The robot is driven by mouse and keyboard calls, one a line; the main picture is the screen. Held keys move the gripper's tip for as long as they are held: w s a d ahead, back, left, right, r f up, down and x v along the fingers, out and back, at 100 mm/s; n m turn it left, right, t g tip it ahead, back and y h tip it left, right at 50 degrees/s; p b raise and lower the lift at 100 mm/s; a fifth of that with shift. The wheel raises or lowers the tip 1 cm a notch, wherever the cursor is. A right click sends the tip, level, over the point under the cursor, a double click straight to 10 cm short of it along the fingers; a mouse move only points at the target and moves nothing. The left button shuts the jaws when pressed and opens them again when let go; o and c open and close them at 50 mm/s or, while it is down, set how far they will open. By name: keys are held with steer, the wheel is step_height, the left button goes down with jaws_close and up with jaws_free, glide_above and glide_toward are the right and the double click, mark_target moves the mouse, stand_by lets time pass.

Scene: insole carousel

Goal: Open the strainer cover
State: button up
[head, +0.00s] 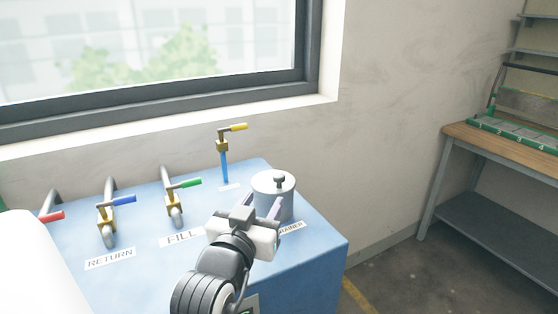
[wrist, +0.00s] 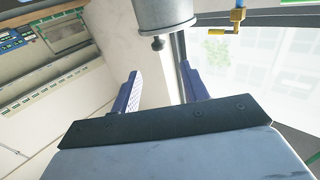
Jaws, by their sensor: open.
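The strainer (head: 285,207) is a grey cylinder near the right end of the blue cabinet top. Its round cover (head: 262,182) is on, with a small dark knob (head: 280,180) standing up from it. My gripper (head: 260,205) is in front of the strainer in the head view, its purple fingers apart and empty. In the wrist view the strainer (wrist: 165,15) appears upside down at the top, and the knob (wrist: 158,43) shows beyond and between my open fingertips (wrist: 158,70). Whether a finger touches the strainer is hard to tell. My gripper partly hides the STRAINER label (head: 291,228).
On the blue cabinet (head: 320,255), a yellow-handled valve (head: 224,160) stands behind and left of the strainer. Green (head: 184,183), blue (head: 123,200) and red (head: 50,216) handled valves are further left. A window and wall stand behind. A wooden-topped bench (head: 490,140) is at right.

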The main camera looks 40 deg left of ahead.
mark_target(277, 178)
steer(key=p+x, duration=0.3)
steer(key=x, duration=0.8)
steer(key=shift+w, duration=0.15)
jaws_close()
